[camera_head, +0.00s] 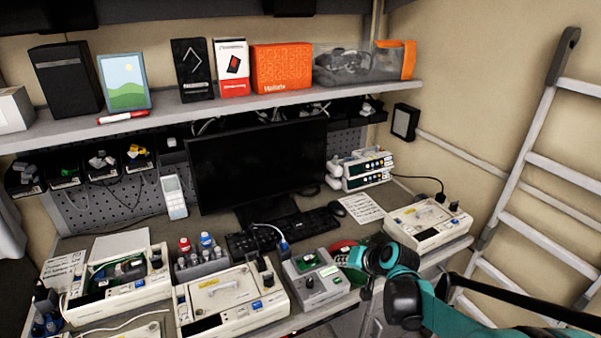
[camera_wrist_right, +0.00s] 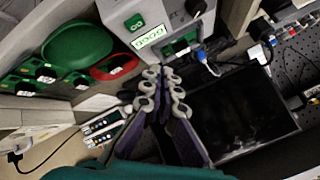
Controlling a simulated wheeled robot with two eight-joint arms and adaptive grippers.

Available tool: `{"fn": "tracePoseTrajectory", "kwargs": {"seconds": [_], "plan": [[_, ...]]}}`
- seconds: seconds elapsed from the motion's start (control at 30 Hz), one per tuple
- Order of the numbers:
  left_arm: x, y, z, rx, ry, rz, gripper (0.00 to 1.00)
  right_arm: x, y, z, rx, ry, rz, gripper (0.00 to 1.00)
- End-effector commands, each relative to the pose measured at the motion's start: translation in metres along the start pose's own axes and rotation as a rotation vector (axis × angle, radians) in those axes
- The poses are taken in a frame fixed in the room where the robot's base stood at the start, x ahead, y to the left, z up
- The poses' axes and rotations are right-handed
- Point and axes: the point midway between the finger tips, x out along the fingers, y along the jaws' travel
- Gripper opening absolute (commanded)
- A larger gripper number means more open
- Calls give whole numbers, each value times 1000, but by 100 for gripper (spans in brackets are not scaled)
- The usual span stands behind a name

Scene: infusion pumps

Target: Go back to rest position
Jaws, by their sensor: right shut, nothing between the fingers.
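My right gripper (camera_head: 372,262) is at the front edge of the bench in the head view, just right of the grey tester with a green panel (camera_head: 318,284). Its arm, teal and black, comes in from the right. In the wrist view the two grey linked fingers (camera_wrist_right: 163,95) lie close together, shut, with nothing held between them. The grey tester also shows in the wrist view (camera_wrist_right: 133,17), beyond the fingers. My left gripper is in neither view.
Opened white infusion pumps (camera_head: 232,298) stand along the bench front, with another pump (camera_head: 428,222) at right. A red-rimmed dish (camera_wrist_right: 112,67) is near the gripper. The monitor (camera_head: 258,165) stands behind. A ladder (camera_head: 545,165) leans at right. A shelf (camera_head: 215,107) crosses above.

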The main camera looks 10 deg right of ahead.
Motion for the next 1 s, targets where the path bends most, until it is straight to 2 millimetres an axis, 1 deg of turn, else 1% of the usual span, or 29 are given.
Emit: {"fn": "tracePoseTrajectory", "kwargs": {"seconds": [0.07,0.17,0.27,0.3,0.37,0.5,0.6,0.7,0.8,0.9,1.0], "plan": [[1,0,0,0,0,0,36,-8,-3,6,-14,-4,10,0],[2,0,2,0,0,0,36,-28,-9,20,-51,-12,40,0],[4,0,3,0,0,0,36,-56,-14,44,-110,-24,86,0],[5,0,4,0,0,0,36,-69,-14,55,-136,-28,107,0],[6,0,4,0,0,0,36,-86,-14,72,-176,-35,138,0],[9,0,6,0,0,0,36,-122,-6,112,-268,-45,209,0],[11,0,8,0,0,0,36,-142,3,139,-329,-49,254,0],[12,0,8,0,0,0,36,-156,13,160,-378,-51,292,0],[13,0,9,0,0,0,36,-164,21,173,-412,-51,318,0],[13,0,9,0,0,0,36,-168,26,180,-430,-51,332,0],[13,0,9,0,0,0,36,-170,27,182,-437,-50,337,0]]}}
